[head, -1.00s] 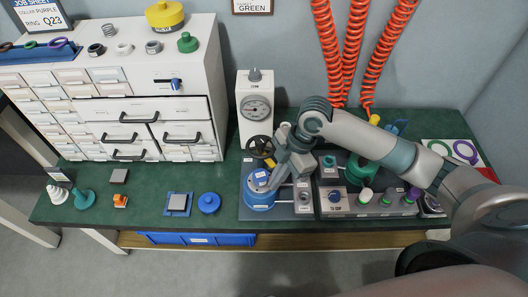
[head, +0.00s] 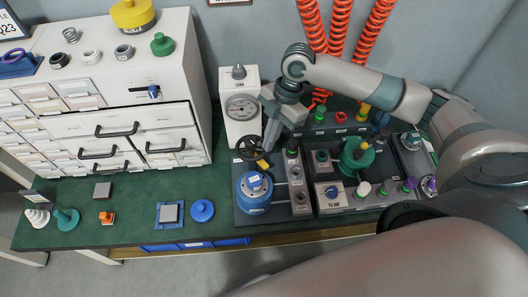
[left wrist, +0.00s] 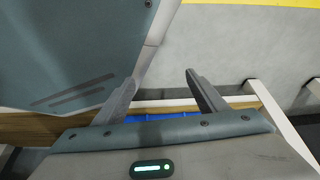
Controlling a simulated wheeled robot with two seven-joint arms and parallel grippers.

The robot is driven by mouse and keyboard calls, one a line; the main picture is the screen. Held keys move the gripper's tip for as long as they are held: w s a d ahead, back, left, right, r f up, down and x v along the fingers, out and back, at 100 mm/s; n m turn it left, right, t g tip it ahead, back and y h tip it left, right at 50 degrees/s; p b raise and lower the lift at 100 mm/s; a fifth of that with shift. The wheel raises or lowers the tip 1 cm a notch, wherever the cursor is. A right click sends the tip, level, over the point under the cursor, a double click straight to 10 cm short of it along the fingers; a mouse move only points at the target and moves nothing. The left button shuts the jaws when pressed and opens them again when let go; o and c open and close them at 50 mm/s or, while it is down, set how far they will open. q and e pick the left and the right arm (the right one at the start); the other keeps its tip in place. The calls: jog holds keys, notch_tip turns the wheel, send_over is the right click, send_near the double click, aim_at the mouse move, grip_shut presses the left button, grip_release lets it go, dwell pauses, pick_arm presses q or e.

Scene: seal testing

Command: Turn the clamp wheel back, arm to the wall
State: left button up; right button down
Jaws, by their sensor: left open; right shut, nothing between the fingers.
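The clamp wheel, a black spoked handwheel (head: 249,147), stands on the test rig in front of the white gauge column (head: 242,117). A yellow-tipped piece (head: 263,163), perhaps the clamp arm, shows just below it. A blue round pot (head: 254,197) with a label on top stands in front of the wheel. My right gripper (head: 268,147) is shut and empty, its fingers pointing down just right of the wheel; I cannot tell if they touch it. My left gripper (left wrist: 160,88) is open and empty in the left wrist view, low near the bench's front.
Right of the pot are a block with round sockets (head: 299,189) and a panel with a blue knob (head: 332,193). A white drawer cabinet (head: 185,60) stands at left. Red coiled hoses (head: 341,40) hang behind my right arm.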

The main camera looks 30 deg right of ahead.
aim_at(254, 149)
jog(key=p+x, duration=0.1)
jog(key=x, duration=0.8)
jog(key=shift+a+p, duration=0.1)
jog(key=shift+p, duration=0.25)
jog(key=shift+a+f, duration=0.1)
jog(key=shift+f, duration=0.25)
pick_arm(q)
jog(key=shift+g+y, duration=0.3)
jog(key=shift+g, duration=0.4)
jog(key=s, duration=0.1)
jog(key=s+a, duration=0.1)
jog(key=s, duration=0.1)
jog(key=s+a+f, duration=0.1)
jog(key=s, duration=0.1)
jog(key=shift+a, duration=0.25)
jog(key=shift+s, duration=0.25)
